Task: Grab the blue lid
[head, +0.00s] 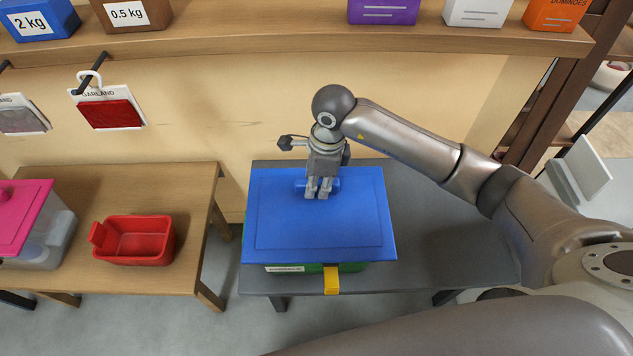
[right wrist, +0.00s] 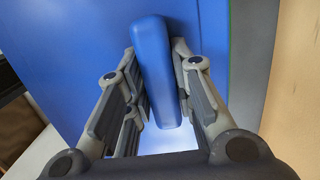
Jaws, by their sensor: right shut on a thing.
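The blue lid (head: 320,225) lies on top of a green box (head: 312,268) on a grey table. The lid has a raised blue handle near its back edge, which shows large in the right wrist view (right wrist: 155,70). My right gripper (head: 318,192) comes down from above and is shut on this handle, with one finger on each side of it. In the right wrist view the fingers (right wrist: 158,85) flank the handle closely. The lid looks flat over the box. My left gripper is not in view.
The grey table (head: 440,240) has free room right of the box. A yellow clip (head: 331,280) is on the box's front. A wooden table (head: 190,190) at left holds a red bin (head: 140,240) and a pink-lidded container (head: 30,215). A shelf (head: 270,40) runs behind.

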